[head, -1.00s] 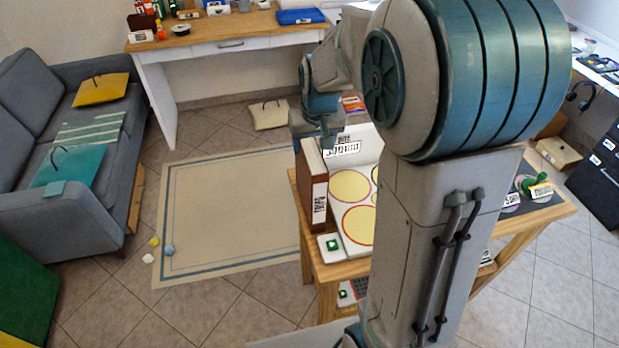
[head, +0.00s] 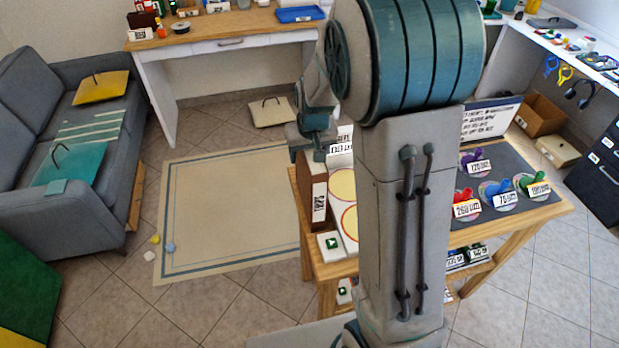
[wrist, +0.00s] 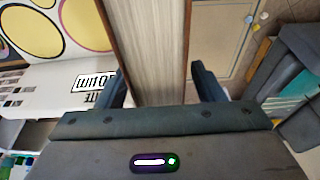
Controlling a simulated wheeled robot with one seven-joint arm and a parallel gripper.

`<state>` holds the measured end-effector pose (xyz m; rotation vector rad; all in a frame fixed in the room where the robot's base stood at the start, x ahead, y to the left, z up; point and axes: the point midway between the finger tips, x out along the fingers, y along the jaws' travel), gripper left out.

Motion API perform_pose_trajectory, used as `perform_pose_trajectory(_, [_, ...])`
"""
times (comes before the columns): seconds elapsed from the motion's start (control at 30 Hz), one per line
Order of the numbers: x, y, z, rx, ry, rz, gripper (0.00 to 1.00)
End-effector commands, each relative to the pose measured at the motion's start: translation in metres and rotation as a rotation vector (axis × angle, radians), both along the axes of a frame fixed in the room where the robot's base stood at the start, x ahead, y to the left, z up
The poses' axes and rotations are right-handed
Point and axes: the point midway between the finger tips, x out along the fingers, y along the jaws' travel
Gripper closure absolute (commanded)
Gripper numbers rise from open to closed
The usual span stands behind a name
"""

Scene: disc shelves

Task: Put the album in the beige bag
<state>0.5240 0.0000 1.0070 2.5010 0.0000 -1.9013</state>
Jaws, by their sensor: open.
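The album (head: 312,205) is a brown, binder-like block with a white label on its spine, standing upright at the left end of the wooden table. In the wrist view, its pale edge between brown covers (wrist: 147,45) lies between my two fingers. My gripper (wrist: 160,85) is open, with a finger on each side of the album. In the head view, my gripper (head: 313,145) is at the album's top far end, partly hidden by my arm. A beige bag (head: 271,112) with a dark handle lies on the floor beyond the rug.
A second beige, bag-like item (head: 557,151) lies on the floor at the right. A yellow bag (head: 102,88) and a teal bag (head: 70,163) lie on the grey sofa (head: 60,215). A white panel with yellow discs (head: 342,186) adjoins the album.

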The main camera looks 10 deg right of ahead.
Motion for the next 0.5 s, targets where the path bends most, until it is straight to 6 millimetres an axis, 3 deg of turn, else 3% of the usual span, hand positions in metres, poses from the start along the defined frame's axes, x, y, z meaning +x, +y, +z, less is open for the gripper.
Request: perform_pose_trajectory(0.5, [0.0001,0.0000,-0.0044,0.000,0.000,0.000,0.38])
